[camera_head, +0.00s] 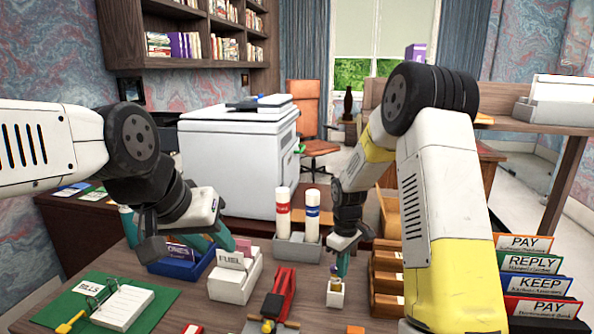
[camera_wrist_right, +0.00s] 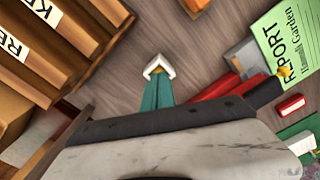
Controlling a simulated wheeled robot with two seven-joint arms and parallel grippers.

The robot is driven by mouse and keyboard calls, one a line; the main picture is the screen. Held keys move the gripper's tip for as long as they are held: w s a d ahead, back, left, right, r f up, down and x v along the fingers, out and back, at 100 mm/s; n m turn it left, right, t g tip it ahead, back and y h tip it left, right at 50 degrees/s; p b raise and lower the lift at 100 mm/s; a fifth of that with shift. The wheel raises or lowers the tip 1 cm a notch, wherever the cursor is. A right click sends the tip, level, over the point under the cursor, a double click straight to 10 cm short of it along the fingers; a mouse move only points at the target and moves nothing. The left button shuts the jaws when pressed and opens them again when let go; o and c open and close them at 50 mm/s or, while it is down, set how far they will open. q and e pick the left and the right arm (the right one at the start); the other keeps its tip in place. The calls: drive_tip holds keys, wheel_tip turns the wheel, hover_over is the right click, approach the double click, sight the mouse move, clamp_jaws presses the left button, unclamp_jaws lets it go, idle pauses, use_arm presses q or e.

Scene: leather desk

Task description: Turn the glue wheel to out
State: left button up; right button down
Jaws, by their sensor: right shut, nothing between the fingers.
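My right gripper (camera_head: 343,264) is shut and empty. It points down at a small white holder with a yellow top (camera_head: 335,293) on the desk. In the right wrist view the teal fingertips (camera_wrist_right: 157,88) are right at the white holder (camera_wrist_right: 155,66); I cannot tell whether they touch. Two white tubes, one with a red band (camera_head: 283,212) and one with a blue band (camera_head: 312,215), stand upright in a grey holder (camera_head: 297,250). No wheel marked "out" is readable, and I cannot tell which thing is the glue. My left gripper (camera_head: 180,242) appears open above the left side of the desk.
A red stapler-like tool (camera_head: 283,297) lies left of the white holder. A white card box (camera_head: 236,285), a blue card box (camera_head: 180,270) and a green folder (camera_head: 107,305) are further left. Wooden trays (camera_head: 386,282) and labelled folders (camera_head: 536,282) stand right.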

drive_tip(key=shift+w+d, duration=0.4)
drive_tip(key=shift+w, duration=0.1)
drive_tip(key=shift+d, duration=0.1)
idle(0.4)
wheel_tip(320, 180, up, 6)
drive_tip(key=shift+s+d, duration=0.15)
drive_tip(key=shift+d, duration=0.1)
idle(0.5)
wheel_tip(320, 180, down, 6)
drive_tip(key=n, duration=0.6)
drive_tip(key=shift+s, duration=0.45)
